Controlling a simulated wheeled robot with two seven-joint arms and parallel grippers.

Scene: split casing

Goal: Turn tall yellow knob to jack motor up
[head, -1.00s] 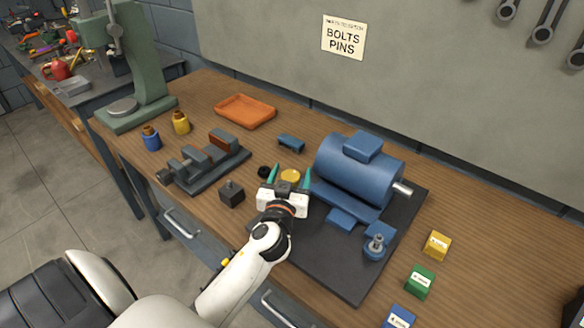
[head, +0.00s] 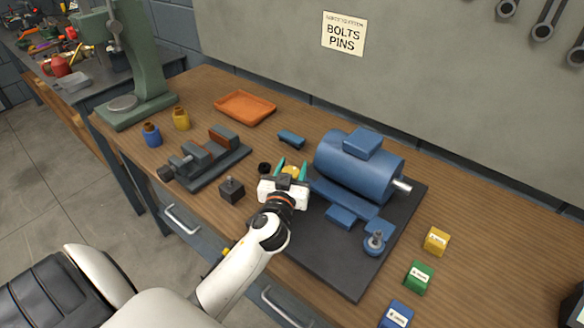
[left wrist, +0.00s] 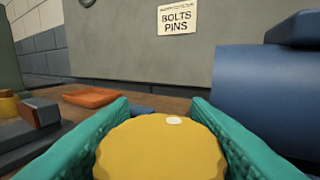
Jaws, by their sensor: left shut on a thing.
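The yellow knob (left wrist: 160,148) fills the lower middle of the left wrist view, with a small pale mark on its top near the far edge. My left gripper (head: 291,172) is shut on it, with one teal finger against each side. In the head view only a little of the yellow knob (head: 292,170) shows between the fingers. The blue motor (head: 358,165) lies just right of the gripper, above a dark base plate (head: 325,262). It also shows at the right of the left wrist view (left wrist: 265,100). My right gripper is not in view.
A dark vise (head: 205,163) and a small dark block (head: 231,190) stand left of the gripper. An orange tray (head: 245,107) lies behind. Yellow (head: 436,241), green (head: 419,277) and blue (head: 397,315) boxes line the right side. Bare wood lies behind the boxes.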

